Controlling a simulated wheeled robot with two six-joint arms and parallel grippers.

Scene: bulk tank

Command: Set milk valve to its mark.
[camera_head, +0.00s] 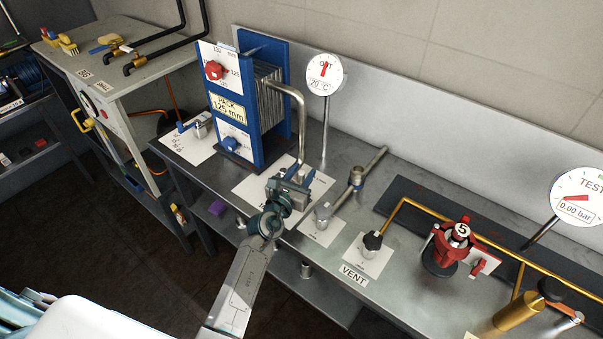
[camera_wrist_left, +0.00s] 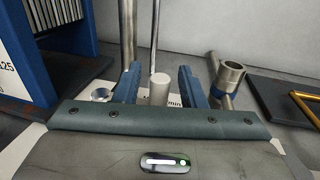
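My left gripper (camera_head: 292,187) is over a white card (camera_head: 318,184) on the steel bench, beside the blue plate pack (camera_head: 247,110). In the left wrist view its two blue fingers (camera_wrist_left: 160,78) stand apart on either side of a short grey metal cylinder (camera_wrist_left: 160,92), apparently a valve knob. Narrow gaps show between the cylinder and the fingers. Part of a card with the letters "min" shows behind it. The gripper hides the valve in the head view, and I cannot read its mark or setting. My right gripper is in neither view.
A bent steel pipe (camera_head: 301,120) and a gauge post (camera_head: 325,135) rise close behind the gripper. A pressure gauge (camera_head: 577,197) stands far right.

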